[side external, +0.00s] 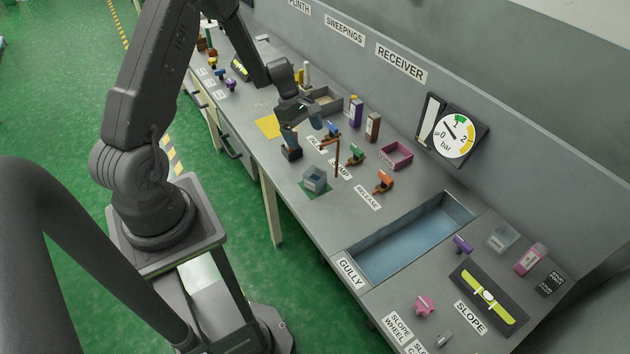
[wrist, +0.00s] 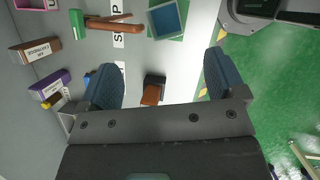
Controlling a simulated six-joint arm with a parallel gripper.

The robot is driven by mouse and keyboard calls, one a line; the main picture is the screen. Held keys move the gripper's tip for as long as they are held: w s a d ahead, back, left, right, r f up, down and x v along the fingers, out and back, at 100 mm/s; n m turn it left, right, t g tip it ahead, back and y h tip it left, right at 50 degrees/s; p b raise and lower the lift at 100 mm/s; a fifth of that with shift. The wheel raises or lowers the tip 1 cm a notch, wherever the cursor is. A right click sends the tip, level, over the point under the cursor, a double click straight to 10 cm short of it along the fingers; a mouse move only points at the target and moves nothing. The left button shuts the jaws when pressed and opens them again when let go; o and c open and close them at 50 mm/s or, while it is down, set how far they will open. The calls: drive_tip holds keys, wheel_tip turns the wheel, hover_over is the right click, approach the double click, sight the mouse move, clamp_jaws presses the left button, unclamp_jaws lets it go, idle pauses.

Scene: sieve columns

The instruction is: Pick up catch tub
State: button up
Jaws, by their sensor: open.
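A small grey-blue open tub (side external: 315,178) stands on a green square (side external: 322,194) near the bench's front edge. It also shows at the top of the wrist view (wrist: 165,19). A second clear tub (side external: 502,238) stands right of the blue basin; no label shows which is the catch tub. My gripper (side external: 303,130) is open and empty over the bench, left of and behind the grey-blue tub. In the wrist view its two blue fingers (wrist: 163,64) are wide apart. A dark block with an orange-brown top (wrist: 152,92) shows between them, below.
Orange (side external: 384,181) and green (side external: 356,154) levers and a pink tray (side external: 396,155) are behind the tub. The sunken basin (side external: 415,240) lies to the right.

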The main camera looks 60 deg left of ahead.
wheel_tip(320, 180, down, 4)
drive_tip(key=a+n, duration=0.1)
drive_tip(key=n, duration=0.1)
hover_over(313, 178)
drive_tip(key=s+d, duration=0.1)
drive_tip(key=s, duration=0.1)
drive_tip(key=shift+m, duration=0.3)
wheel_tip(313, 178, down, 6)
drive_tip(key=shift+f, duration=0.25)
drive_tip(key=shift+a+x, duration=0.15)
drive_tip(key=shift+x, duration=1.35)
drive_tip(key=shift+a+x, duration=0.2)
drive_tip(key=shift+x, duration=1.35)
drive_tip(key=shift+s, duration=0.1)
drive_tip(key=c, duration=1.1)
